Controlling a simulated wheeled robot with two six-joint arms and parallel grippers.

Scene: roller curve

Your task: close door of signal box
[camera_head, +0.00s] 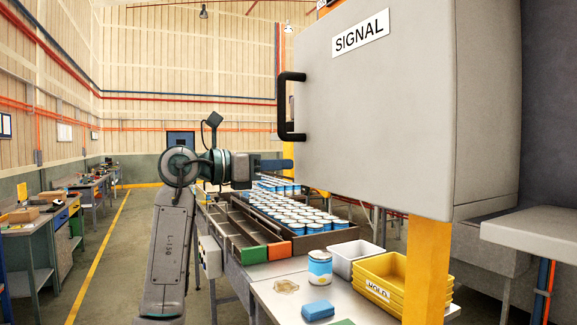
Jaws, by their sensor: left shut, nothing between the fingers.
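The signal box door (375,110) is a large light grey panel at the upper right, with a white SIGNAL label (360,33). Its black handle (288,106) is on its left edge. The grey box side (487,100) shows to the right of the panel. I cannot tell from this view how far the door stands from its frame. My left gripper (286,164) is shut and empty, pointing right. Its tips appear just below the handle, by the door's lower left edge; whether they touch it is unclear. My right gripper is not in view.
A yellow post (427,270) stands below the box. A bench below holds a blue-and-white can (320,268), a blue sponge-like block (318,310), a white bin (352,257) and stacked yellow HOLD trays (385,275). The aisle at left is open.

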